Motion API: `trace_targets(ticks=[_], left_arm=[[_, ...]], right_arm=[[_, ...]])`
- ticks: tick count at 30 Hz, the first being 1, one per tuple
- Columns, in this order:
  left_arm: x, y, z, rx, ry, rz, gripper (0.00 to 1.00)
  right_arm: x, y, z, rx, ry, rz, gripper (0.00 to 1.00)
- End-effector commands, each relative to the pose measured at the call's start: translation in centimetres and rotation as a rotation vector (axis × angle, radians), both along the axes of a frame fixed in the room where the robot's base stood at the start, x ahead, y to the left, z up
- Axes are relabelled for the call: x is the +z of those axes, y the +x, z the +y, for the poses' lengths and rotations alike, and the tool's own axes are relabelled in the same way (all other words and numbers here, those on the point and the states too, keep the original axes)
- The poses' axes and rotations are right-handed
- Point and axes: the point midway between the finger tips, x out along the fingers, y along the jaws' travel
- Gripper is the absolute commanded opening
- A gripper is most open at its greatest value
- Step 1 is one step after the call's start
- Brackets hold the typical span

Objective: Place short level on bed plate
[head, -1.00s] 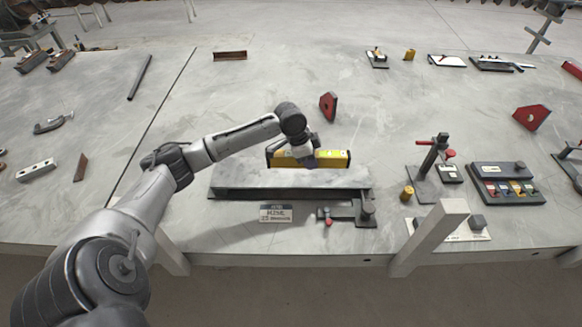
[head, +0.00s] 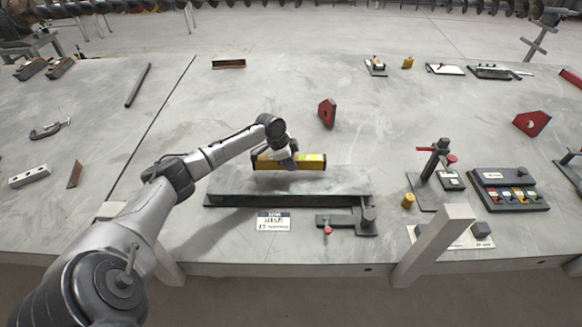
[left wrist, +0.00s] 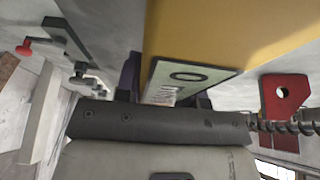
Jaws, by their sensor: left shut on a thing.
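The short level is a yellow bar (head: 312,162) with dark ends, at the far edge of the bed plate in the head view. My left gripper (head: 285,158) is shut on its middle. In the left wrist view the level's yellow body (left wrist: 225,30) fills the top, with a pale label by the jaws. The bed plate (head: 300,186) is a long, flat grey slab near the table's front. The level runs roughly along its length; I cannot tell whether it touches the plate or hangs above or behind it. My right gripper is out of view.
A red angle block (head: 327,113) stands behind the level. A dark clamp fixture (head: 350,222) and a small sign (head: 273,222) lie in front of the plate. A post stand (head: 433,175), a brass cylinder (head: 408,201) and a colored-block tray (head: 508,190) stand right.

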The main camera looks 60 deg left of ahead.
Motion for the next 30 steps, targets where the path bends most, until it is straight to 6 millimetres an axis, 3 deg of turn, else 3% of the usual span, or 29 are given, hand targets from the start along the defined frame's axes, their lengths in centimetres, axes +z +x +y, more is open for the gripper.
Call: trace_targets(ticks=[5, 17, 18, 25, 30], left_arm=[[-2.2, 0.0, 0.0, 0.0, 0.001, 0.0, 0.05], [-2.6, 0.0, 0.0, 0.0, 0.0, -0.001, 0.05], [-2.6, 0.0, 0.0, 0.0, 0.001, 0.0, 0.38], [-2.6, 0.0, 0.0, 0.0, 0.001, 0.0, 0.6], [-2.6, 0.0, 0.0, 0.0, 0.001, 0.0, 0.61]], right_arm=[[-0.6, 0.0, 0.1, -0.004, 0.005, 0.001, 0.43], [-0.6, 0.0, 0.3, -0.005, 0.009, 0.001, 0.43], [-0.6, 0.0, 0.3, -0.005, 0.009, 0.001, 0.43], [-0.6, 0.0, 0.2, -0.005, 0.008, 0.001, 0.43], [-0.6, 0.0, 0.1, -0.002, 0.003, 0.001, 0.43]])
